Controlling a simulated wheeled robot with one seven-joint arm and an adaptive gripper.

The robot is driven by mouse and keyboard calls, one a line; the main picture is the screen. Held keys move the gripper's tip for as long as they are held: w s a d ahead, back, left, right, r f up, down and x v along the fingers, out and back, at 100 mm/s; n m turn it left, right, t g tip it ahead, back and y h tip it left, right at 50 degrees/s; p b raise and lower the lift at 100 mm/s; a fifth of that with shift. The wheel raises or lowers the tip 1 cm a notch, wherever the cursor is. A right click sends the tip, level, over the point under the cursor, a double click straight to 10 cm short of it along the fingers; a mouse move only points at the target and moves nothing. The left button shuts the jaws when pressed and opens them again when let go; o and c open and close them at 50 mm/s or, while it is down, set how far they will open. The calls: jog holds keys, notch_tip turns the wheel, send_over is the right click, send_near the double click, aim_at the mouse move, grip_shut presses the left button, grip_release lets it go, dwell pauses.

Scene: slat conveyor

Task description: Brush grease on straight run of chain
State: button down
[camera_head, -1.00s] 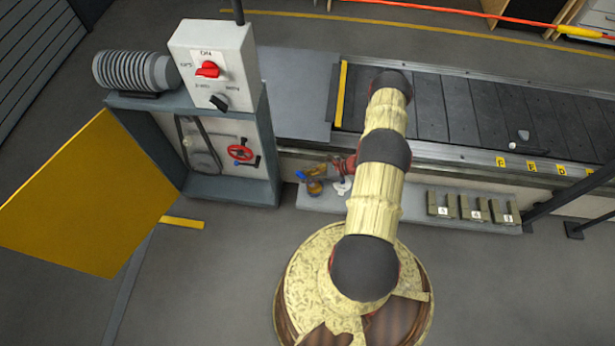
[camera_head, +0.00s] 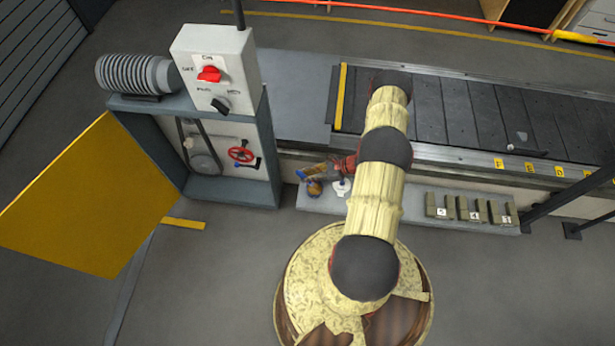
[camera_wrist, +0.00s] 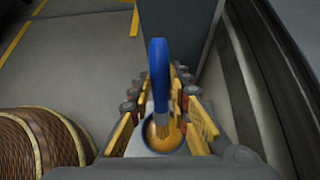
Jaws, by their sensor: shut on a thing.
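My gripper (camera_head: 318,171) is at the grey ledge in front of the conveyor, pointing left. In the wrist view its yellow-padded fingers (camera_wrist: 165,118) are shut on a brush with a blue handle (camera_wrist: 158,75). The tan bristle end (camera_wrist: 160,122) shows near a round rim with yellow inside, and I cannot tell whether they touch. A small round brownish pot (camera_head: 314,188) stands on the ledge just below the gripper. A belt or chain run (camera_head: 205,145) shows inside the open drive housing to the left, too small to make out clearly.
The grey drive housing (camera_head: 272,165) holds a red handwheel (camera_head: 241,154). A switch box (camera_head: 215,75) stands above it, and a yellow panel (camera_head: 90,200) stands out at its left. The slat conveyor (camera_head: 450,110) runs right. Several numbered blocks (camera_head: 470,208) sit on the ledge.

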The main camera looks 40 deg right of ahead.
aim_at(301, 172)
jog(key=shift+r+p, duration=1.25)
jog(key=shift+r, duration=1.1)
